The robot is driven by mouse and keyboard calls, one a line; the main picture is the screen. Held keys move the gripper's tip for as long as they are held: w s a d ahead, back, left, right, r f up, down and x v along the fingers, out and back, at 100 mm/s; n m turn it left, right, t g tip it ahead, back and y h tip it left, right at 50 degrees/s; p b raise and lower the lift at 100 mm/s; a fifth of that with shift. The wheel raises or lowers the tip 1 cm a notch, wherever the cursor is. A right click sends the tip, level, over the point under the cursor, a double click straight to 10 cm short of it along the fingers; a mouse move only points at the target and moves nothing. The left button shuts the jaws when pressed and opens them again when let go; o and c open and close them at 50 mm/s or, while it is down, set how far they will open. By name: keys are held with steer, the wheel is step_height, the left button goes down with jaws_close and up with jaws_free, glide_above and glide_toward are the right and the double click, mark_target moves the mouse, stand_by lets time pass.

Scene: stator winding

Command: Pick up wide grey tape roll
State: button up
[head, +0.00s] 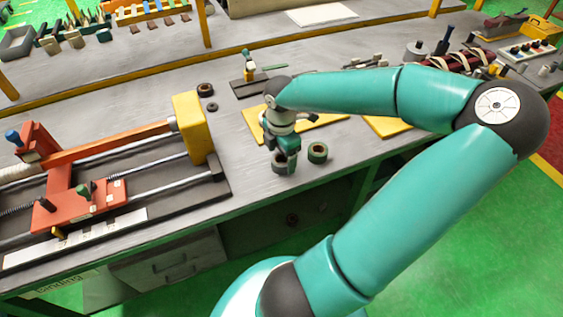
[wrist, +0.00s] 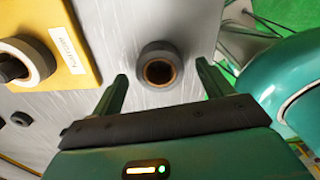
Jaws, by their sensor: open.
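In the wrist view a dark grey roll (wrist: 146,52) with a brown core lies flat, hole facing the camera. My open gripper (wrist: 162,75) has one finger toward each side of it. The fingertips look apart from the roll, and nothing is held. How far the fingers are above the bench is hard to tell.
A yellow board (head: 318,125) lies behind; in the wrist view a labelled yellow board (wrist: 65,40) carries a white-and-black roll (wrist: 40,58). A red-and-yellow winding machine (head: 190,125) stands left. Small dark rolls (head: 205,90) sit farther back.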

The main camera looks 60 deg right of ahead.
step_height(320, 180, down, 2)
steer(key=shift+f, duration=0.15)
steer(key=shift+c, duration=0.2)
steer(key=c, duration=1.1)
steer(key=shift+o, duration=0.2)
steer(key=shift+r, duration=0.2)
